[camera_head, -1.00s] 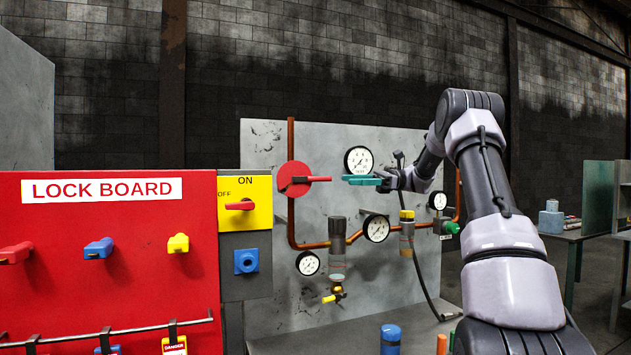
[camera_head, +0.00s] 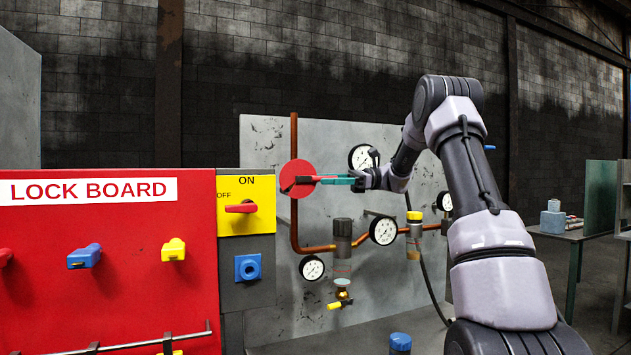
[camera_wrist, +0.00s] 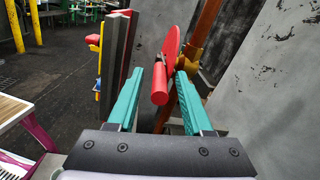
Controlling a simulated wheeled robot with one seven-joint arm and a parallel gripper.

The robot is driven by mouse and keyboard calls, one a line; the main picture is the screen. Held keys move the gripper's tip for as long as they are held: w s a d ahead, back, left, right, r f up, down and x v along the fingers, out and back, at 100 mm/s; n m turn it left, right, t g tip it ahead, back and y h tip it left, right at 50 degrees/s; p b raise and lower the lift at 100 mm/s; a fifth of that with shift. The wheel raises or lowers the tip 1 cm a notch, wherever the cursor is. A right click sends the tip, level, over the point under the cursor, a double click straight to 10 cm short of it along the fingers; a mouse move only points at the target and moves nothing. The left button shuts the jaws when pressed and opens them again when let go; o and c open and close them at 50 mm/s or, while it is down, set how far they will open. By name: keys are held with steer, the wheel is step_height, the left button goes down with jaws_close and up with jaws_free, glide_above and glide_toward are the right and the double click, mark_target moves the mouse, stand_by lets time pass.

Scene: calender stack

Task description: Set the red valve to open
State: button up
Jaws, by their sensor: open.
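The red valve (camera_head: 294,176) has a round red disc on the copper pipe at the left of the grey panel. Its red handle (camera_head: 304,180) points to the right, about level, toward my gripper. My gripper (camera_head: 326,180) has teal fingers and is open at the handle's free end. In the wrist view the red handle (camera_wrist: 160,86) shows between the two teal fingertips (camera_wrist: 171,88), with the red disc (camera_wrist: 171,48) edge-on behind it. The brass valve body (camera_wrist: 190,62) sits on the pipe. I cannot tell whether a finger touches the handle.
A red lock board (camera_head: 110,255) and a yellow ON/OFF switch box (camera_head: 246,204) stand to the left of the valve. Pressure gauges (camera_head: 383,231) and copper piping (camera_head: 318,248) lie below my gripper. The grey panel (camera_head: 340,135) is close behind.

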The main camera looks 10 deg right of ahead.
mark_target(309, 180)
steer(key=shift+s+a, duration=0.15)
steer(key=shift+a, duration=0.75)
steer(key=shift+s+a, duration=0.1)
steer(key=shift+a, duration=0.8)
jaws_close()
